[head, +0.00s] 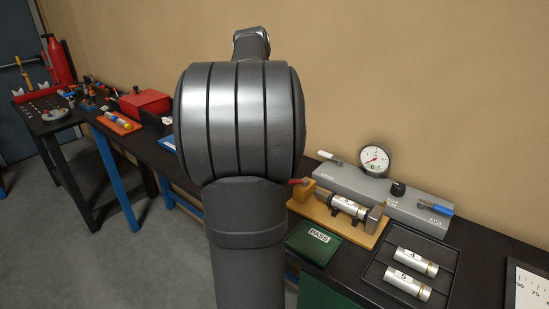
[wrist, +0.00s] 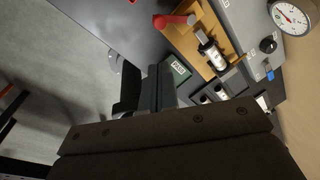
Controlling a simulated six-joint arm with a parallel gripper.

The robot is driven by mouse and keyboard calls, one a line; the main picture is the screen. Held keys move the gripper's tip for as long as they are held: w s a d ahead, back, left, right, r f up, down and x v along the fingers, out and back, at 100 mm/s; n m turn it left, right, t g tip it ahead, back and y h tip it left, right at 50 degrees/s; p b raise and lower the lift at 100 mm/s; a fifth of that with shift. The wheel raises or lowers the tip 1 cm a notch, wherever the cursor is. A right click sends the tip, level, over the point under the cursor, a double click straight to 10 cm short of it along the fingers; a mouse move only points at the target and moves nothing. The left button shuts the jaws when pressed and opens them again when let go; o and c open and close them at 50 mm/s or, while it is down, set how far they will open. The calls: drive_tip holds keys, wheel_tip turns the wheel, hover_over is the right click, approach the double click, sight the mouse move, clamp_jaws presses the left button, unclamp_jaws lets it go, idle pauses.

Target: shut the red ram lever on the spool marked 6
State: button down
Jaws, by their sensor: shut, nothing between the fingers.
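A silver spool (head: 348,207) lies in a tan fixture (head: 310,210) in the head view; its number is too small to read surely. The red ram lever (head: 298,181) shows only as a short piece beside my arm, which hides the rest. In the wrist view the red lever (wrist: 176,20) sticks out to the left from the fixture's end, above the spool (wrist: 212,54). In the head view my arm hides the gripper.
A grey bench unit (head: 390,198) with a gauge (head: 375,158), white handle and blue lever (head: 435,207) stands behind the fixture. A green PASS box (head: 312,242) sits in front. A dark tray (head: 380,262) holds spools marked 4 and 5. Tools clutter the left bench.

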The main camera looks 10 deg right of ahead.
drive_tip(key=s+a+f+n+t+h, duration=0.4)
drive_tip(key=s+a+f+n, duration=0.3)
drive_tip(key=n, duration=0.5)
drive_tip(key=w+d+f, duration=0.6)
drive_tip(key=d+f, duration=0.1)
drive_tip(key=shift+d, duration=0.35)
drive_tip(key=shift+w+g, duration=0.1)
drive_tip(key=shift+g, duration=0.2)
drive_tip(key=shift+w+a+m, duration=0.1)
drive_tip(key=shift+w+m, duration=0.15)
drive_tip(key=shift+m, duration=0.05)
